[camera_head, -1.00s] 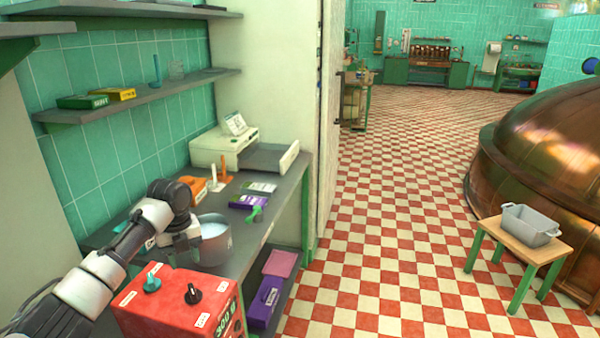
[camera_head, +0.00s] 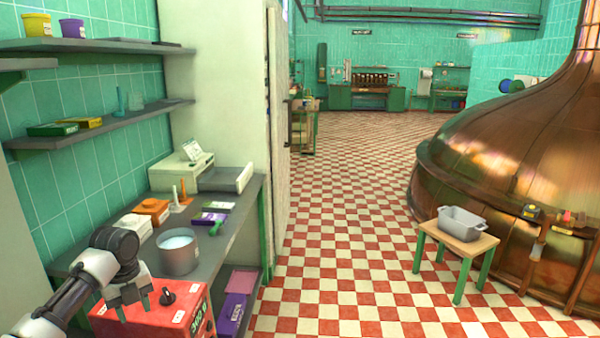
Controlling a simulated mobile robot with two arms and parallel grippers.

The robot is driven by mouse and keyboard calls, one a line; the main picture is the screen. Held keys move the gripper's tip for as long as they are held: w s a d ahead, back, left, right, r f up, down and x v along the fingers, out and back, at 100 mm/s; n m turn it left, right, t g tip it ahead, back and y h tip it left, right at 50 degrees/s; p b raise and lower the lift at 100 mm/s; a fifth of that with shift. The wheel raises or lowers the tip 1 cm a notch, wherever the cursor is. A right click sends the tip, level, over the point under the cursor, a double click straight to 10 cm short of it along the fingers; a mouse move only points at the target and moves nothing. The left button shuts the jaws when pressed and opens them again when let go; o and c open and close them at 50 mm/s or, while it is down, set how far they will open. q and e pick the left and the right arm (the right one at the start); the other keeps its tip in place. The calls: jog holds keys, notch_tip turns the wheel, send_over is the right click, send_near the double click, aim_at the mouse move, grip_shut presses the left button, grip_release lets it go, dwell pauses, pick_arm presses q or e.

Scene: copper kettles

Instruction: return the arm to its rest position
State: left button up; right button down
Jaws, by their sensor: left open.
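My left arm (camera_head: 75,295) comes in from the lower left, white and dark grey. Its gripper (camera_head: 130,303) points down over the left part of a red box (camera_head: 150,318) with knobs. The gripper's dark greenish fingers are apart, with nothing seen between them. Whether the fingertips touch the box cannot be told. A grey metal pot (camera_head: 178,256) with pale contents stands on the counter, just behind and right of the gripper, apart from it. My right gripper is not in view.
The grey counter (camera_head: 222,245) holds a white machine (camera_head: 182,170), an orange item (camera_head: 152,208) and small boxes. Shelves hang on the left wall. A stool (camera_head: 455,245) with a grey tub (camera_head: 461,223) stands right, by a copper kettle (camera_head: 510,165). The checkered floor (camera_head: 335,230) between is clear.

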pick_arm(q)
jog(key=s+d+f+n+t+h, duration=0.1)
jog(key=s+d+f+n, duration=0.8)
jog(key=s+d+f, duration=0.6)
jog(key=s+r+n+t, duration=0.2)
jog(key=s+n, duration=1.5)
jog(key=s, duration=0.3)
notch_tip(320, 180, down, 26)
jog(key=f+g, duration=0.1)
jog(key=s+a+f+g, duration=0.1)
jog(key=s+a+f, duration=0.1)
jog(key=s+f, duration=1.3)
jog(key=shift+s+m+y, duration=0.3)
jog(key=shift+s+y, duration=0.1)
jog(key=shift+s, duration=0.5)
jog(key=shift+s, duration=0.1)
